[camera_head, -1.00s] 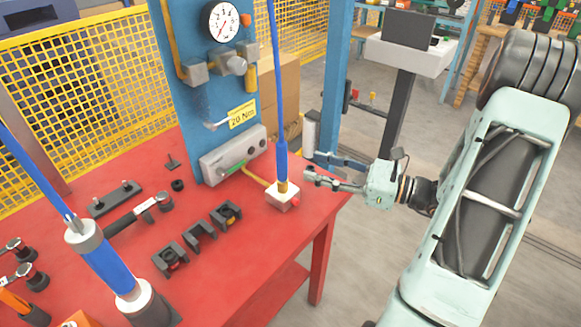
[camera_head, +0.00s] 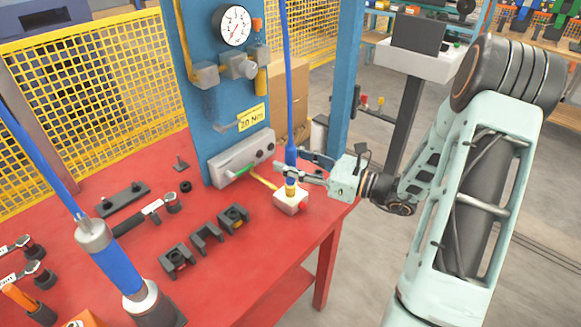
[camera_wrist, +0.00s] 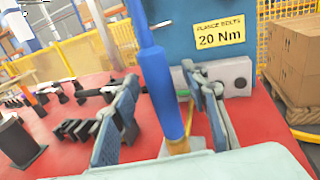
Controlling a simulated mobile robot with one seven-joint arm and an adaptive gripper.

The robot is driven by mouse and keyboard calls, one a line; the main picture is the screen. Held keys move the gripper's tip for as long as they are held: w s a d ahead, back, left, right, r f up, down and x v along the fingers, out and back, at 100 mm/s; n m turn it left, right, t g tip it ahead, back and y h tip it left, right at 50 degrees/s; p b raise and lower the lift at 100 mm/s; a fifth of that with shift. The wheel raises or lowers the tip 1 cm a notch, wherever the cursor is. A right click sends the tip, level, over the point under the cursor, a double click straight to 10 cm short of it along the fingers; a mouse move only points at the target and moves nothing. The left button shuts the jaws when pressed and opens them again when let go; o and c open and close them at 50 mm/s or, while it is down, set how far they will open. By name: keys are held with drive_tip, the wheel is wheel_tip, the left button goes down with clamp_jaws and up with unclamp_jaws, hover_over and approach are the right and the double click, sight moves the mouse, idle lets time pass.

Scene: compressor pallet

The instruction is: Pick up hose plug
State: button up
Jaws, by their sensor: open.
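The hose plug (camera_head: 291,187) is the brass end of a blue hose (camera_head: 289,95) that hangs down from above. It stands upright in a white block (camera_head: 290,203) near the right edge of the red table. My gripper (camera_head: 284,168) is level with the plug, with one finger on each side of the hose. In the wrist view the blue hose (camera_wrist: 158,85) stands between the two open fingers of my gripper (camera_wrist: 165,115), apart from both. The brass plug (camera_wrist: 178,146) shows low between them, partly hidden by the palm's edge.
A grey control box (camera_head: 240,158) and the blue panel (camera_head: 205,110) stand behind the plug. Black holders (camera_head: 206,236) sit on the red table (camera_head: 240,275) to the left. A blue post (camera_head: 347,75) and a screen stand (camera_head: 408,105) rise beyond my arm.

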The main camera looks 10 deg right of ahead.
clamp_jaws()
idle(0.3)
